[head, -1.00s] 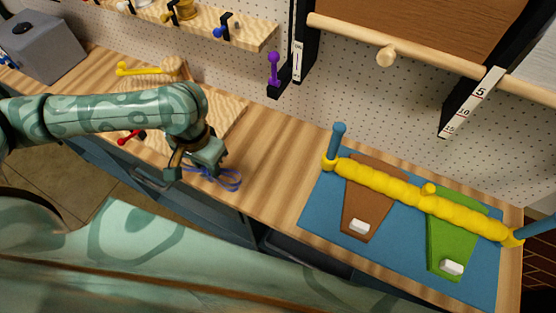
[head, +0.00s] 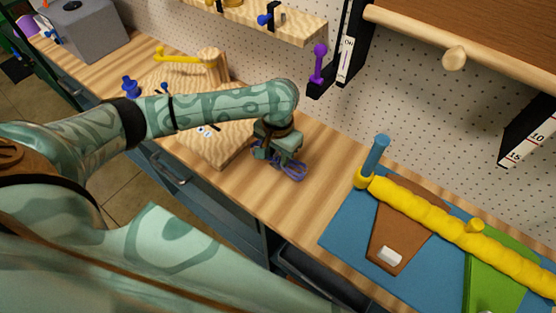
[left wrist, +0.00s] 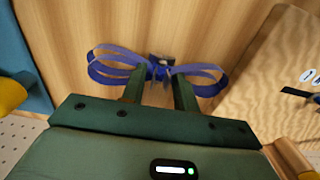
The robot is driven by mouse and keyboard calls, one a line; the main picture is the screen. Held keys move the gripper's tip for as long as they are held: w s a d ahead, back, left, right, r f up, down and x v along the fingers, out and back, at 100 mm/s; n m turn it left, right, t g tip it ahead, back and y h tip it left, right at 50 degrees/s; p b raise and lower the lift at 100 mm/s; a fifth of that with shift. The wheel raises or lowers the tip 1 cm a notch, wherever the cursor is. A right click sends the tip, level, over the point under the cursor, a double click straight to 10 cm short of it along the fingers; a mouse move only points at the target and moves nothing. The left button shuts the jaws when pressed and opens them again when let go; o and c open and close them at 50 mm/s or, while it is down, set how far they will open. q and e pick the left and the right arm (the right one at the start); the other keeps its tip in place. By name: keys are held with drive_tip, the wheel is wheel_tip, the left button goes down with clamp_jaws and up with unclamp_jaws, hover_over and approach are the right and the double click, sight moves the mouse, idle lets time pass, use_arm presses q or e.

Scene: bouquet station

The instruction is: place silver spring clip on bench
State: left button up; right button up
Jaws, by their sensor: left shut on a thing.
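My left gripper (head: 281,163) is shut on a blue-violet bow (head: 291,172) low over the bare wooden bench (head: 240,194), to the right of the pale wooden board (head: 226,153). In the left wrist view the bow's loops (left wrist: 112,67) spread to both sides of the fingertips (left wrist: 160,80). A small grey and dark piece (left wrist: 162,60) sits at the bow's middle; I cannot tell whether it is the silver spring clip. I cannot tell whether the bow touches the bench. My right gripper is not in view.
A blue mat (head: 340,238) with brown and green pieces and a yellow roll (head: 420,210) lies to the right. A yellow-handled lever (head: 178,56) stands behind the board. Shelves and pegboard (head: 335,110) close the back.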

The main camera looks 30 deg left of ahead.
sight(277, 154)
use_arm(q)
wheel_tip(277, 154, down, 2)
drive_tip(key=shift+f+b, duration=0.1)
drive_tip(key=shift+b, duration=0.2)
drive_tip(key=shift+a, duration=0.1)
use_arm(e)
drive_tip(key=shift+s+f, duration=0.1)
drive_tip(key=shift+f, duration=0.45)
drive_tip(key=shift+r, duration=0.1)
use_arm(q)
drive_tip(key=o, duration=1)
drive_tip(key=shift+c, duration=0.2)
wheel_tip(277, 154, up, 12)
drive_tip(key=p, duration=0.6)
drive_tip(key=shift+r, duration=0.2)
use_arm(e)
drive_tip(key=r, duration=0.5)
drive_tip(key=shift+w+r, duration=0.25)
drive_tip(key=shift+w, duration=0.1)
use_arm(q)
drive_tip(key=shift+f, duration=0.1)
